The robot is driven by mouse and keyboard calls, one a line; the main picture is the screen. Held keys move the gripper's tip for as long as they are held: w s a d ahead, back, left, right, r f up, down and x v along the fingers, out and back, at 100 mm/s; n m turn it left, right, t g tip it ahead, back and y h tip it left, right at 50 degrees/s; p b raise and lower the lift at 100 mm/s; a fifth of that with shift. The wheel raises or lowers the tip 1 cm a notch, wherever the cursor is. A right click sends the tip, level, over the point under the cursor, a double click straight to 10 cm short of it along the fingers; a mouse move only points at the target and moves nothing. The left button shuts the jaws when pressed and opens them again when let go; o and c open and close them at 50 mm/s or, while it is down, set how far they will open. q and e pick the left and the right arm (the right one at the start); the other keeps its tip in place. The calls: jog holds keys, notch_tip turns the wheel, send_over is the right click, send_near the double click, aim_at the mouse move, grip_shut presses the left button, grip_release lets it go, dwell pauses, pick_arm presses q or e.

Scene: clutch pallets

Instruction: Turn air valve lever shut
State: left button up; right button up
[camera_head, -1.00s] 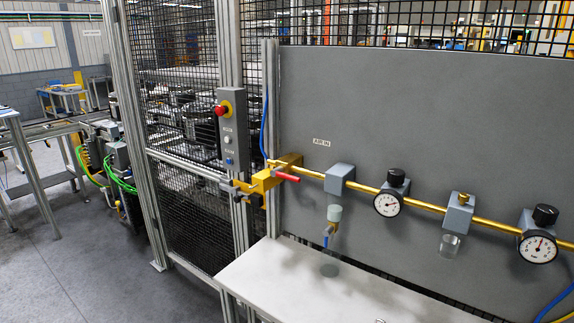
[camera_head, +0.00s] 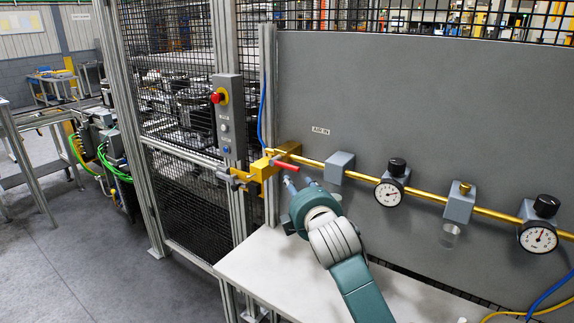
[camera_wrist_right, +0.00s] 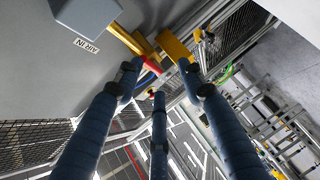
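The air valve has a red lever (camera_head: 288,166) that sticks out to the right from its yellow body (camera_head: 262,171), on the brass pipe below the "AIR IN" label. The red lever also shows in the right wrist view (camera_wrist_right: 152,65), beside the yellow valve parts (camera_wrist_right: 176,48). My right gripper (camera_head: 302,183) is just below and in front of the lever, with its fingers pointing up towards it. In the right wrist view its blue fingers (camera_wrist_right: 158,76) are spread apart and the lever appears between the tips. I cannot tell whether they touch it. My left gripper is out of view.
A control box with a red button (camera_head: 217,98) hangs on the fence post left of the valve. Grey blocks and a gauge (camera_head: 389,193) sit along the pipe to the right. A white table (camera_head: 262,262) lies below. A yellow hose (camera_head: 505,315) lies at its right.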

aim_at(288, 166)
jog(key=shift+n+t, duration=0.3)
jog(key=shift+n, duration=0.1)
jog(key=w+p, duration=0.1)
jog(key=w, duration=0.2)
jog(key=w+a+r+p, duration=0.1)
jog(key=w, duration=0.2)
jog(key=w+a, duration=0.1)
jog(key=w, duration=0.2)
jog(key=shift+w+r+p, duration=0.15)
jog(key=shift+r+p, duration=0.1)
jog(key=shift+p, duration=0.15)
jog(key=shift+x, duration=1.05)
jog(key=shift+f, duration=0.1)
grip_shut()
